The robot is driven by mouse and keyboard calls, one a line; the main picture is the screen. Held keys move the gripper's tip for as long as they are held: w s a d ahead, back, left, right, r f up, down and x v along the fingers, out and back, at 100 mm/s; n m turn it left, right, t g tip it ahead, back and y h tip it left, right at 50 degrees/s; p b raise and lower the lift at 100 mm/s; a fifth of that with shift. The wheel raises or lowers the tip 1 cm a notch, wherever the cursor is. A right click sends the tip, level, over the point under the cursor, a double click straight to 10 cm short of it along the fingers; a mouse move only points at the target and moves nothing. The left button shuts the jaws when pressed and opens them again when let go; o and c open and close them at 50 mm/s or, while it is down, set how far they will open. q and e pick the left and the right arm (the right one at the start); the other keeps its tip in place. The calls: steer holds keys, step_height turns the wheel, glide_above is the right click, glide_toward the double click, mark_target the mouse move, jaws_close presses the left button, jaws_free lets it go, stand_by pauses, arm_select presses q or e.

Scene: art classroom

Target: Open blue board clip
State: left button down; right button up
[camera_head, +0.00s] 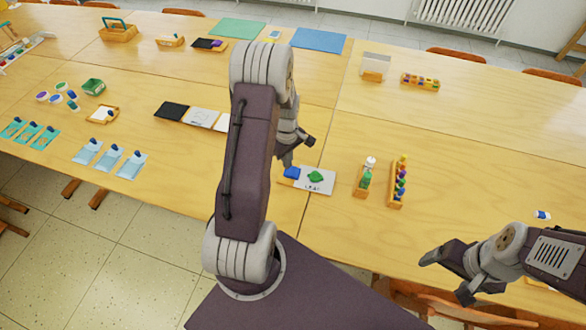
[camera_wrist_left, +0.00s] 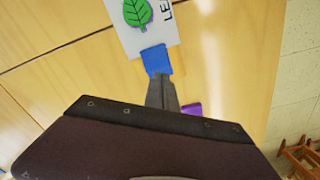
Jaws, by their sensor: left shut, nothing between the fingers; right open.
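A white board (camera_head: 322,187) with a green leaf and lettering lies on the table. It also shows in the left wrist view (camera_wrist_left: 163,33). The blue clip (camera_head: 292,172) sits at the board's left end, and in the left wrist view the clip (camera_wrist_left: 156,58) is at the board's near edge. My left gripper (camera_head: 287,162) is shut and empty, with its fingertips at the clip; the left wrist view shows the fingers (camera_wrist_left: 160,79) against or just over it. I cannot tell if they touch. My right gripper (camera_head: 446,277) is open and empty at the lower right, well away from the board.
A green bottle in a wooden holder (camera_head: 363,181) and a rack of coloured paints (camera_head: 398,183) stand right of the board. Black and white cards (camera_head: 199,117) lie to the left. A small purple thing (camera_wrist_left: 191,109) shows beside my left fingers. The table between board and right gripper is clear.

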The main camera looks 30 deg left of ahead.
mark_target(297, 168)
arm_select(q)
steer(key=shift+r+p, duration=1.75)
steer(key=shift+r, duration=0.6)
steer(key=shift+f, duration=0.1)
steer(key=w+d+r+m+t, duration=0.2)
steer(key=d+r+m, duration=0.2)
steer(key=d+r, duration=0.6)
steer(key=s+d+m, duration=0.2)
steer(key=s+m, duration=0.3)
steer(key=s, duration=0.1)
steer(key=s+d+m, duration=0.3)
steer(key=s+m, duration=0.3)
steer(key=s, duration=0.1)
steer(key=shift+d+r+g, duration=0.15)
steer(key=shift+d+g, duration=0.2)
steer(key=shift+g, duration=0.05)
